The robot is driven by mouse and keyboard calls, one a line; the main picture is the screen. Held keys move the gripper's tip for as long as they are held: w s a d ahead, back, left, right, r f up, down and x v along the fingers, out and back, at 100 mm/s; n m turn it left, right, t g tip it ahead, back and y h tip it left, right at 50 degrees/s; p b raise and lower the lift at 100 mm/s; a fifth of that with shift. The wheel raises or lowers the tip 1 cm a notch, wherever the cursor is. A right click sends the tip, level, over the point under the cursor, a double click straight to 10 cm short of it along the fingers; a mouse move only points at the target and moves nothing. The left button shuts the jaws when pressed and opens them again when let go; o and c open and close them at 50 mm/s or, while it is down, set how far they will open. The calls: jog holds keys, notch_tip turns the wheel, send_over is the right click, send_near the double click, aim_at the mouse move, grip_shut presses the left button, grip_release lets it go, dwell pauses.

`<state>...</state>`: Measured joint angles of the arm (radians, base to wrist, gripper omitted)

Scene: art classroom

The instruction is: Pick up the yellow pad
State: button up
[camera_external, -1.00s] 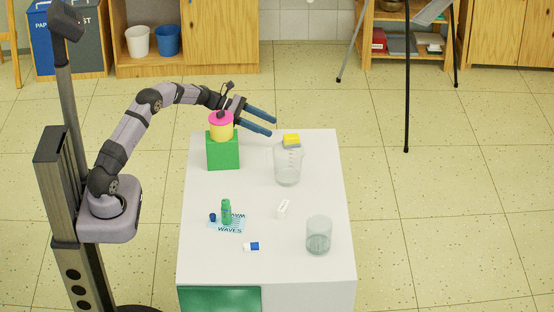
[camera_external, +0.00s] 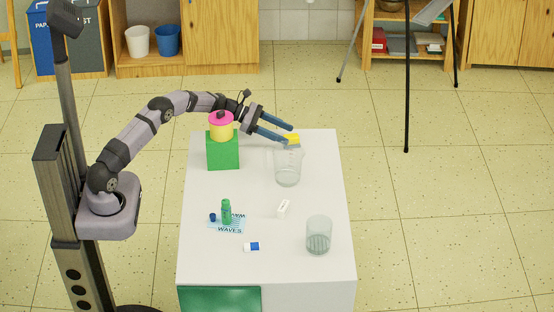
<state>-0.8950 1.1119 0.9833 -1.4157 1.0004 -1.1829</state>
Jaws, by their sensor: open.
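The yellow pad (camera_external: 293,138) sits at the far edge of the white table, behind a clear measuring beaker. It looks like the yellow top of a small block with a greyish lower part, now mostly hidden. My gripper (camera_external: 289,133) is open, with two blue fingers pointing right. Its fingertips are right at the pad in the picture, one above and one overlapping its left side. I cannot tell whether the pad is between the fingers or whether they touch it.
The clear beaker (camera_external: 288,168) stands just in front of the pad. A green block (camera_external: 223,151) bearing a yellow pot with a pink lid (camera_external: 221,125) stands left. The table's middle is mostly free.

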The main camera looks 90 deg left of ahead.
aim_at(284, 135)
jog(key=shift+w+d+f, duration=0.1)
jog(key=shift+w+f, duration=0.05)
jog(key=shift+w, duration=0.25)
jog(key=c, duration=1.3)
notch_tip(284, 135, up, 10)
